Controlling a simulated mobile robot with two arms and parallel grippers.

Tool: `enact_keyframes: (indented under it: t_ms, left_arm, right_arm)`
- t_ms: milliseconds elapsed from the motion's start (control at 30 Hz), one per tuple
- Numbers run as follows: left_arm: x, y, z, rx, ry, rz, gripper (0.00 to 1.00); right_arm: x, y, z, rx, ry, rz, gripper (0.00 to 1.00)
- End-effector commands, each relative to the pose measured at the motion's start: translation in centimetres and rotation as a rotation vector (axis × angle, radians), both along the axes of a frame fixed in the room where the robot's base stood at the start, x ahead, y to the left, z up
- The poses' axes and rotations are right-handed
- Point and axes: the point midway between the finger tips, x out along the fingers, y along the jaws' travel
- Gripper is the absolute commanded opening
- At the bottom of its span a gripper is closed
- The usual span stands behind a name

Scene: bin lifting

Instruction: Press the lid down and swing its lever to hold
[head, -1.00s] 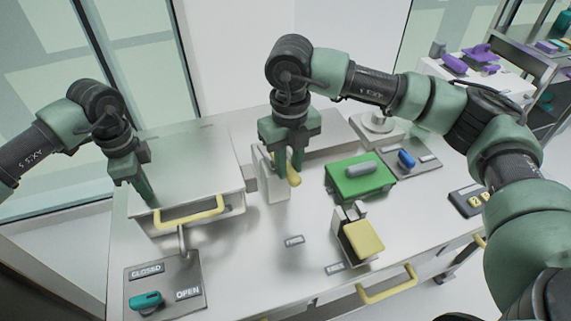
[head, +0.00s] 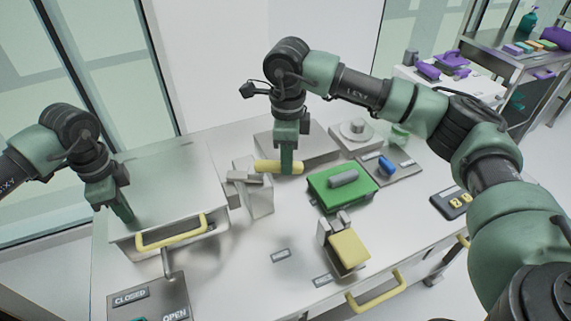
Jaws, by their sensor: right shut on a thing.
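The lid (head: 165,178) is a flat grey plate on top of the box at the left. My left gripper (head: 126,217) points down at the lid's front left part, its fingertips at the surface. Its fingers look closed together, with nothing seen between them. The lever has a yellow grip (head: 265,167), now lying roughly level, and a grey clamp body (head: 250,190) at the box's right side. My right gripper (head: 287,168) is shut on the yellow grip from above. Whether a gap is left under the lid cannot be told.
A yellow drawer-like handle (head: 172,232) is on the box front. A green block (head: 325,198) with a grey grip and a yellow-topped fixture (head: 349,250) stand to the right on the bench. A plate marked CLOSED and OPEN (head: 148,294) is at the front left.

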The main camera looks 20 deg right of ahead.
Motion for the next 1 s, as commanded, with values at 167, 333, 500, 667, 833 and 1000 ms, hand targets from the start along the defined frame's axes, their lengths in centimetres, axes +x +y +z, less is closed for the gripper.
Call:
enact_keyframes:
  t_ms: [167,333,500,667,833,1000]
  left_arm:
    - [-0.3,-0.2,-0.6,-0.002,0.008,-0.004,0.0]
    - [-0.3,-0.3,-0.6,-0.002,0.008,-0.004,0.0]
    - [-0.2,-0.3,-0.6,-0.003,0.007,-0.004,0.0]
    - [-0.2,-0.3,-0.6,-0.003,0.007,-0.005,0.0]
    - [-0.2,-0.3,-0.6,-0.003,0.007,-0.005,0.0]
    - [-0.2,-0.3,-0.6,-0.003,0.007,-0.006,0.0]
  right_arm:
    - [1.2,-0.1,0.2,0.006,-0.004,0.165,0.0]
    - [2.1,-0.3,0.2,0.007,-0.005,0.297,0.0]
    - [2.8,-0.3,0.1,0.007,-0.005,0.397,0.0]
    - [3.2,-0.3,0.1,0.006,-0.003,0.46,0.0]
    - [3.4,-0.2,0.1,0.008,-0.002,0.496,0.0]
    - [3.4,-0.2,0.1,0.008,-0.002,0.506,0.0]
